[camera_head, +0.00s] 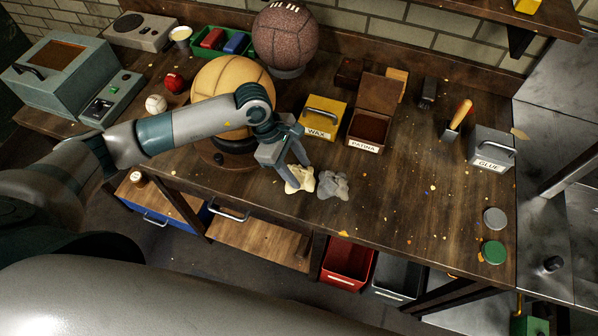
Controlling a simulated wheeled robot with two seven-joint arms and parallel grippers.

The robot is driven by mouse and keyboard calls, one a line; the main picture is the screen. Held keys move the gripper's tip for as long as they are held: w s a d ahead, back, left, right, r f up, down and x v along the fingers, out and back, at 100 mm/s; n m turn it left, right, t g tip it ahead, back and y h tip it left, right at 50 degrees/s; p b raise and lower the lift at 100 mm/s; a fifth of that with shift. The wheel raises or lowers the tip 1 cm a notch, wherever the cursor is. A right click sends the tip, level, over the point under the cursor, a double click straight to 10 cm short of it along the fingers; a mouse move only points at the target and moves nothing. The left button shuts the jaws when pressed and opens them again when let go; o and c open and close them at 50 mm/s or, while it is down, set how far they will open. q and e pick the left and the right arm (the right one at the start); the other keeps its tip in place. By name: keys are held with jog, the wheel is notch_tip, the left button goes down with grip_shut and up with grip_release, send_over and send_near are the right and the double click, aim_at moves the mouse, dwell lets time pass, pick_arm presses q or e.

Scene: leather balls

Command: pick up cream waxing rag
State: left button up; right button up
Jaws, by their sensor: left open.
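The cream waxing rag (299,179) lies crumpled on the wooden workbench near its front edge. A grey rag (332,185) lies just to its right, close beside it. My left gripper (289,176) comes in from the left, pointing down. It is open, with its fingers at the cream rag's left and rear sides. I cannot tell whether the fingers touch the rag. My right gripper is not in view.
Behind the rags stand a yellow wax tin (323,118) and an open patina box (370,128). A tan ball (232,84) on a stand is behind my left arm. A glue tin (492,149) stands at right. The bench (420,195) is clear right of the rags.

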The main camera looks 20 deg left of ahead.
aim_at(300, 170)
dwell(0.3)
pick_arm(q)
jog(key=c, duration=1.1)
jog(key=shift+r, duration=0.1)
jog(key=shift+c, duration=0.3)
jog(key=shift+r+b, duration=0.8)
jog(key=shift+d+r+b, duration=0.2)
jog(key=shift+r+b, duration=0.2)
jog(key=shift+r, duration=0.2)
jog(key=shift+d+r+b, duration=0.2)
jog(key=shift+r+b, duration=0.2)
jog(key=shift+r, duration=0.2)
jog(key=s+d+r+b, duration=0.3)
jog(key=d+r, duration=0.4)
jog(key=d, duration=0.3)
jog(key=shift+s+d+b, duration=0.15)
jog(key=shift+s+b, duration=0.05)
jog(key=shift+b, duration=0.6)
jog(key=shift+o, duration=0.7)
